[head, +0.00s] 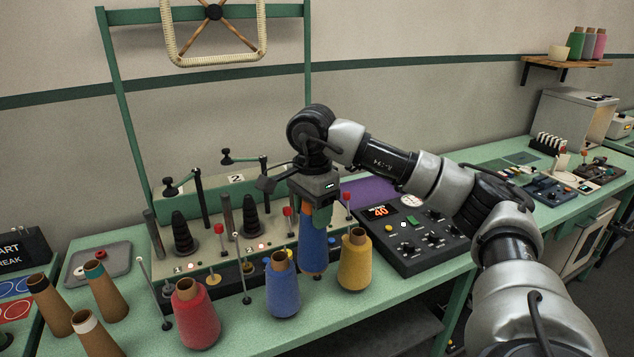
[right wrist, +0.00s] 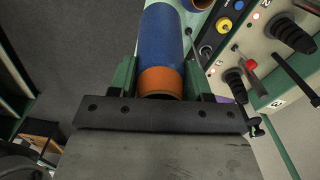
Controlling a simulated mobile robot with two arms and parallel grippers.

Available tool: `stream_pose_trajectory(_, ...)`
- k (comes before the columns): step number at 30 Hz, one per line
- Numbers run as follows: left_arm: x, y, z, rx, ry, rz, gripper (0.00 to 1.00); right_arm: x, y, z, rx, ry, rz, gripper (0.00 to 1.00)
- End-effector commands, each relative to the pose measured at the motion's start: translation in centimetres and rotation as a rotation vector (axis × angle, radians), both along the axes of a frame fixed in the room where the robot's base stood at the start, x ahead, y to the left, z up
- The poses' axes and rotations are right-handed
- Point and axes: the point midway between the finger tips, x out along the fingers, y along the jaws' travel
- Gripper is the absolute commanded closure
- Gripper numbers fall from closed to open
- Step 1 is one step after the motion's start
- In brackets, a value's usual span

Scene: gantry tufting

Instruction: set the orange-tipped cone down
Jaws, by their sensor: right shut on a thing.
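The orange-tipped cone (head: 313,247) has a blue body and hangs upright under my right gripper (head: 316,208). Its orange tip (right wrist: 160,80) sits between the two green fingers in the right wrist view, and the gripper is shut on it. The cone's base is close to the green bench top, between and slightly behind another blue cone (head: 283,287) and a yellow cone (head: 355,262). I cannot tell whether the base touches the bench. My left gripper is not in view.
A red cone (head: 196,316) and several brown cones (head: 105,290) stand to the left. Behind is a panel with black stepped cones (head: 183,235) and levers. A dark control box (head: 410,235) with an orange display lies to the right. The green bench (head: 262,338) has free room at its front.

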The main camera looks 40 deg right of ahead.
Motion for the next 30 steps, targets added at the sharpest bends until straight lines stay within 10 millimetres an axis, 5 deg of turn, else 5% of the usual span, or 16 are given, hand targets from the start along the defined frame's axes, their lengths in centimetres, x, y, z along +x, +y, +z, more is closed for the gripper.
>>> stream_pose_trajectory(5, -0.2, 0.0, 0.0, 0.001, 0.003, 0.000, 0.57, -2.4, 3.1, -4.8, 0.003, 0.007, 0.258, 0.84)
stream_pose_trajectory(12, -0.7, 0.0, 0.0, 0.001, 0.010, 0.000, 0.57, -7.6, 10.2, -15.3, 0.013, 0.010, 0.832, 0.84)
stream_pose_trajectory(18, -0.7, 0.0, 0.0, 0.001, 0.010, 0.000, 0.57, -10.8, 14.9, -22.2, 0.013, 0.002, 1.229, 0.84)
stream_pose_trajectory(30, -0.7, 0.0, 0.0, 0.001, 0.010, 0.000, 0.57, -14.6, 20.2, -30.4, 0.010, 0.000, 1.687, 0.84)
